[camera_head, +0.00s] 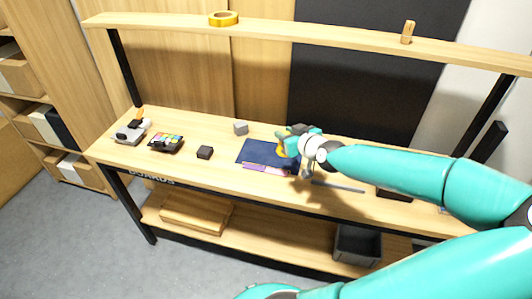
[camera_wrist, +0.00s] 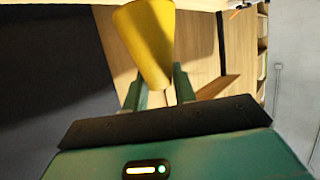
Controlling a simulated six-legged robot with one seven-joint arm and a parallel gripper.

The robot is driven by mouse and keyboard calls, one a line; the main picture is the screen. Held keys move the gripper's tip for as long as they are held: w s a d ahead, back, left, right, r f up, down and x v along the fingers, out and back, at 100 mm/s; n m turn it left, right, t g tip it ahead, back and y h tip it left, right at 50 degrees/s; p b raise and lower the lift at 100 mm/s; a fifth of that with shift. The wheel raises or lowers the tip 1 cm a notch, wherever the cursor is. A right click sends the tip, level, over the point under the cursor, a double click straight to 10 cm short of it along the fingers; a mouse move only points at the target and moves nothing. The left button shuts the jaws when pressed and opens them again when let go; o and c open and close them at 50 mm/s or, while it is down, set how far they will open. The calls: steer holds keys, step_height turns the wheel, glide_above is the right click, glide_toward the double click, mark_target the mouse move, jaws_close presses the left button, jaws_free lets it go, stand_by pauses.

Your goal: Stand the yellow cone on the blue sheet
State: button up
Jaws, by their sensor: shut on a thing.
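The yellow cone (camera_wrist: 148,42) is between the two fingers of my gripper (camera_wrist: 159,88) in the wrist view, and the gripper is shut on it. In the head view a small yellow part of the cone (camera_head: 283,150) shows beside my gripper (camera_head: 287,143); the rest is hidden behind the gripper. The dark blue sheet (camera_head: 255,153) lies flat on the workbench. My gripper is over the right part of the sheet and covers some of it. I cannot tell whether the cone touches the sheet.
Pink and purple strips (camera_head: 265,169) lie along the sheet's front edge. A grey block (camera_head: 241,127) and a dark block (camera_head: 205,152) stand to its left. Farther left are a colourful-topped device (camera_head: 166,143) and a camera-like object (camera_head: 132,132). A shelf (camera_head: 310,34) runs above the bench (camera_head: 110,151).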

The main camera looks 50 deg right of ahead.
steer(key=shift+w+d+f, duration=1.3)
steer(key=shift+w+f, duration=0.55)
steer(key=shift+f, duration=0.3)
steer(key=shift+w+d+f, duration=1.25)
steer(key=shift+w+f, duration=0.65)
steer(key=shift+f, duration=0.25)
steer(key=shift+w+d+f, duration=1.3)
steer(key=shift+w+f, duration=0.55)
steer(key=shift+f, duration=0.3)
steer(key=shift+f, duration=0.15)
steer(key=o, duration=1)
